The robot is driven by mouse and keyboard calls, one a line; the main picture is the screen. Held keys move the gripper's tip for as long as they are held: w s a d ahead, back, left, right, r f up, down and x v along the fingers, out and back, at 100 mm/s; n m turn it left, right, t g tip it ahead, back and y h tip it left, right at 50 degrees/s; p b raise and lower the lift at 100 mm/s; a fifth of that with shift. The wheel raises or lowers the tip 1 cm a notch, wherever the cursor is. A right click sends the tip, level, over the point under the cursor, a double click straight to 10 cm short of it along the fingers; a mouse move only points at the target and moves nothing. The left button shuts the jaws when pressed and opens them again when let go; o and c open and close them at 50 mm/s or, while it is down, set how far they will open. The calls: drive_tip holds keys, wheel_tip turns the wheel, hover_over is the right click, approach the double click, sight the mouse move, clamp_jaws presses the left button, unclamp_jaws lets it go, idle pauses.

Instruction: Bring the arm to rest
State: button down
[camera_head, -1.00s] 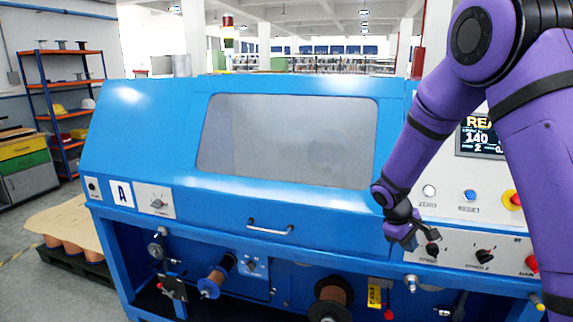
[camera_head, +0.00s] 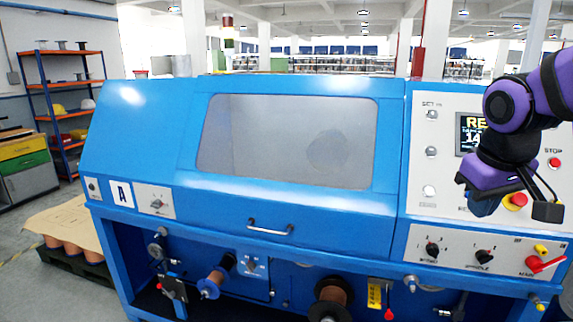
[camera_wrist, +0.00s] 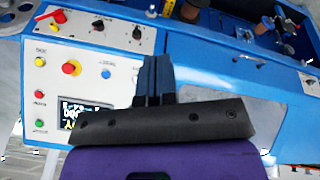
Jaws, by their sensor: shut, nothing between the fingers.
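My gripper (camera_head: 484,207) hangs from my purple arm at the right of the head view, in front of the blue machine's upper control panel. In the wrist view its two dark blue fingers (camera_wrist: 154,75) lie together, shut and empty. They appear apart from the panel and touch nothing that I can see. My arm hides part of the panel's display (camera_head: 470,132) in the head view; the display also shows in the wrist view (camera_wrist: 85,117).
The blue machine (camera_head: 150,130) fills the middle, with a closed windowed cover (camera_head: 285,140). The lower panel has black knobs (camera_head: 484,257) and a red-handled switch (camera_head: 543,264). Spools (camera_head: 330,298) sit below. An orange shelf (camera_head: 65,100) stands at far left.

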drive_tip(key=s+a+r+m+t+y, duration=0.1)
drive_tip(key=s+r+t, duration=0.1)
drive_tip(key=s, duration=1)
drive_tip(key=shift+a+r+m, duration=0.3)
drive_tip(key=shift+a+r, duration=0.1)
